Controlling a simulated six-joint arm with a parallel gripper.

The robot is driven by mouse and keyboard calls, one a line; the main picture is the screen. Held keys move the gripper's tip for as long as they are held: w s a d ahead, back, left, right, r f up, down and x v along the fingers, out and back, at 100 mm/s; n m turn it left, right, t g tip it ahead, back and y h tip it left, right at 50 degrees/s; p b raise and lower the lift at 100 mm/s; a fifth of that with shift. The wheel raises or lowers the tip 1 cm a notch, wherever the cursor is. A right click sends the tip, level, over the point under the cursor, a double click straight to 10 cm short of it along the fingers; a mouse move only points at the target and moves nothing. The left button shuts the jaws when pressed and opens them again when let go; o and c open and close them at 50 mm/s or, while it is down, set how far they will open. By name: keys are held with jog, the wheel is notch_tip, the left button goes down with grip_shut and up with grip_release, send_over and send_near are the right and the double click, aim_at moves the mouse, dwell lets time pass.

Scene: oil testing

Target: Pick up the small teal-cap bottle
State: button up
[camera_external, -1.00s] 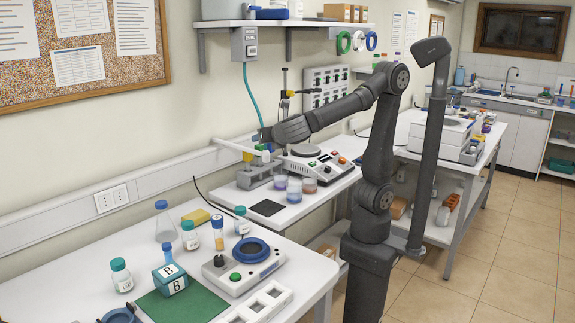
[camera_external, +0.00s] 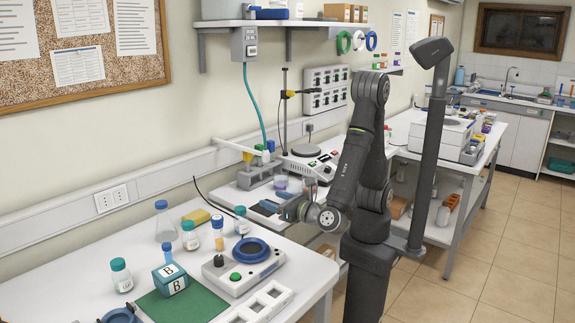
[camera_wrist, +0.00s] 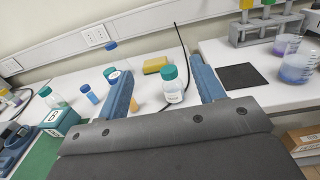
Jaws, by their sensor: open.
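A small white-labelled bottle with a teal cap (camera_wrist: 173,88) shows between my finger tips in the wrist view, beyond them. In the external view it stands upright on the near bench (camera_external: 241,223), behind the round-topped device. Two similar teal-cap bottles stand further left, one near the flask (camera_external: 190,237) and one at the bench's left (camera_external: 121,278). My gripper (camera_external: 268,209) is above the right end of this bench, to the right of the nearest bottle. In the wrist view, my gripper (camera_wrist: 160,70) has its blue fingers wide apart with nothing held.
A capped tube with orange contents (camera_external: 217,242) stands close left of the nearest bottle. A yellow sponge (camera_external: 195,217), flask (camera_external: 166,228) and box marked B (camera_external: 171,281) are nearby. The device with a blue ring (camera_external: 243,266) is in front. Beakers (camera_wrist: 296,65) stand on the farther bench.

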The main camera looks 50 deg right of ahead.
send_near(237, 211)
jog(key=s, duration=0.1)
jog(key=s+d+f, duration=0.1)
jog(key=s, duration=0.1)
jog(key=s+d, duration=0.1)
jog(key=s, duration=0.1)
jog(key=shift+s+d+f, duration=0.1)
jog(key=shift+d+f, duration=0.15)
jog(key=shift+f, duration=0.2)
jog(key=w, duration=1.2)
jog(key=shift+a, duration=0.2)
jog(key=shift+w+a, duration=0.15)
jog(key=shift+w, duration=1.2)
jog(key=shift+w+a, duration=0.1)
jog(key=shift+w, duration=1.25)
jog(key=shift+c, duration=0.4)
jog(key=shift+r, duration=0.2)
jog(key=c, duration=1.1)
